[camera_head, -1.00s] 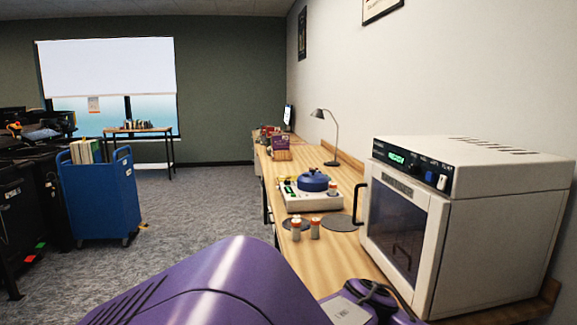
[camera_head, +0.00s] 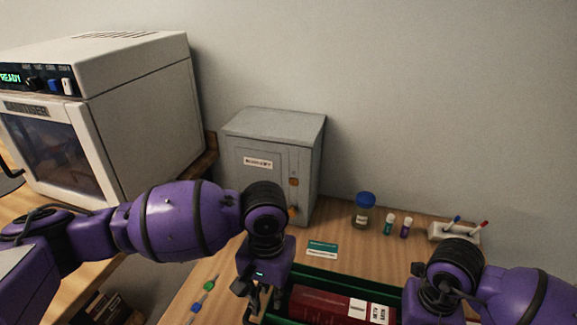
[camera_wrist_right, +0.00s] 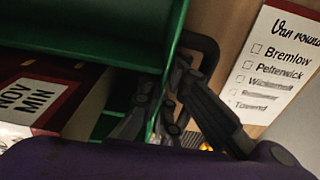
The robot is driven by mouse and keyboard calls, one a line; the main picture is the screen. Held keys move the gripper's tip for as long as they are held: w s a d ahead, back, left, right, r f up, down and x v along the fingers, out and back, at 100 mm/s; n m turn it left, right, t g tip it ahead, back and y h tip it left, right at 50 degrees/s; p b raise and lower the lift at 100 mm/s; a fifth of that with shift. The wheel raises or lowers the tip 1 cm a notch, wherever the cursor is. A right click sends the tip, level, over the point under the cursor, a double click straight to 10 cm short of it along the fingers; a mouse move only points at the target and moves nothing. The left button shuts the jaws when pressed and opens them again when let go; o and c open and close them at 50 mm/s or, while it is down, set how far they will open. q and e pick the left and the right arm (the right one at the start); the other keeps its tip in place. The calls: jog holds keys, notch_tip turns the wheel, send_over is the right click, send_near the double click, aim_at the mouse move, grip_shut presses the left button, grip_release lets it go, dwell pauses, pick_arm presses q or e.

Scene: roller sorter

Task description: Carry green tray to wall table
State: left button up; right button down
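The green tray (camera_head: 312,271) is at the bottom of the head view, on the wooden table, partly cut off by the frame. It holds a dark red box or binder (camera_head: 325,303) with white labels. My left gripper (camera_head: 262,298) points down at the tray's left end, its fingers apart around the handle area. My right gripper is at the tray's right end, its fingers hidden in the head view. In the right wrist view, the right fingers (camera_wrist_right: 165,85) are on either side of the tray's green wall (camera_wrist_right: 150,35), beside a dark handle (camera_wrist_right: 208,50). Their closure is unclear.
A grey metal cabinet (camera_head: 270,150) stands behind, with a white oven-like machine (camera_head: 150,110) to its left. A blue-lidded jar (camera_head: 364,211), two small vials and a pen holder (camera_head: 453,234) line the back. A paper list (camera_wrist_right: 280,65) lies beside the tray.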

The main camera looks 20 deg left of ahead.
pick_arm(q)
notch_tip(320, 180, up, 9)
jog(key=shift+w, duration=0.15)
pick_arm(e)
jog(key=shift+s+d+f, duration=0.25)
jog(key=shift+f, duration=0.1)
dwell(0.8)
pick_arm(q)
jog(key=a+r, duration=0.5)
jog(key=a, duration=0.4)
dwell(0.8)
jog(key=shift+a, duration=0.1)
pick_arm(e)
jog(key=c, duration=2.1)
grip_release()
pick_arm(q)
jog(key=shift+w, duration=0.1)
pick_arm(e)
jog(key=shift+w+r, duration=0.1)
jog(key=shift+w, duration=0.1)
jog(key=shift+a+r, duration=0.1)
jog(key=shift+r, duration=0.15)
jog(key=shift+w+r, duration=0.15)
jog(key=shift+r, duration=3.3)
jog(key=shift+w+r, duration=0.15)
jog(key=shift+r, duration=3.3)
